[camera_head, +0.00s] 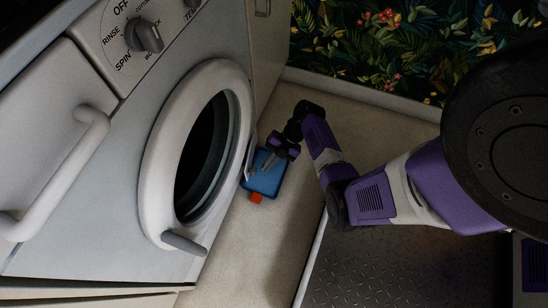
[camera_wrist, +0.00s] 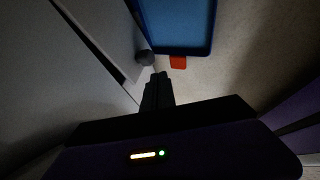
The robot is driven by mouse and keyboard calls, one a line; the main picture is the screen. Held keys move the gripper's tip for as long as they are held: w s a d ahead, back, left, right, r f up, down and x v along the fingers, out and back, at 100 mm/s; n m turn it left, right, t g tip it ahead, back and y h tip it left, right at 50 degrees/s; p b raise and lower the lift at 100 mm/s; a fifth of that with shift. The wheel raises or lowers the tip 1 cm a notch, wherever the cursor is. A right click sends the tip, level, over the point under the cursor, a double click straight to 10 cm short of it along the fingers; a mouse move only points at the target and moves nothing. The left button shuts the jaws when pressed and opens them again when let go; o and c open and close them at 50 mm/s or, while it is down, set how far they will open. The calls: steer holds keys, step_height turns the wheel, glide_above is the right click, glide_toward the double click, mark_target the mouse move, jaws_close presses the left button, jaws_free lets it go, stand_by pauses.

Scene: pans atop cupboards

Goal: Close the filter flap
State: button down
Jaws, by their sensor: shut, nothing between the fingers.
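The washing machine (camera_head: 125,140) fills the left of the head view. A thin pale panel (camera_head: 250,162), which looks like the filter flap, stands out from the machine's lower front edge, just past the round door. In the wrist view a pale panel (camera_wrist: 112,30) with a dark gap along its edge shows at upper left, and a round grey knob-like part (camera_wrist: 145,57) lies at its end. My gripper (camera_head: 270,157) is shut and empty, low beside the panel; its fingers (camera_wrist: 157,80) point toward the knob-like part. Whether they touch it I cannot tell.
A blue tray (camera_head: 263,178) with a red tab (camera_head: 256,197) is on the floor beside the panel, close under my gripper. Bare floor (camera_head: 340,105) lies toward the leafy wall (camera_head: 380,40).

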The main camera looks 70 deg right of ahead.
mark_target(247, 176)
steer(key=shift+w+a+f+b, duration=0.25)
steer(key=shift+w+a+b, duration=0.05)
steer(key=shift+w, duration=0.5)
steer(key=shift+w+a+f+b, duration=0.25)
steer(key=shift+w+a+f, duration=0.1)
steer(key=shift+w, duration=0.4)
steer(key=shift+w+a+f+b, duration=0.2)
steer(key=shift+w+a+b, duration=0.1)
steer(key=shift+w, duration=0.5)
steer(key=shift+a, duration=0.1)
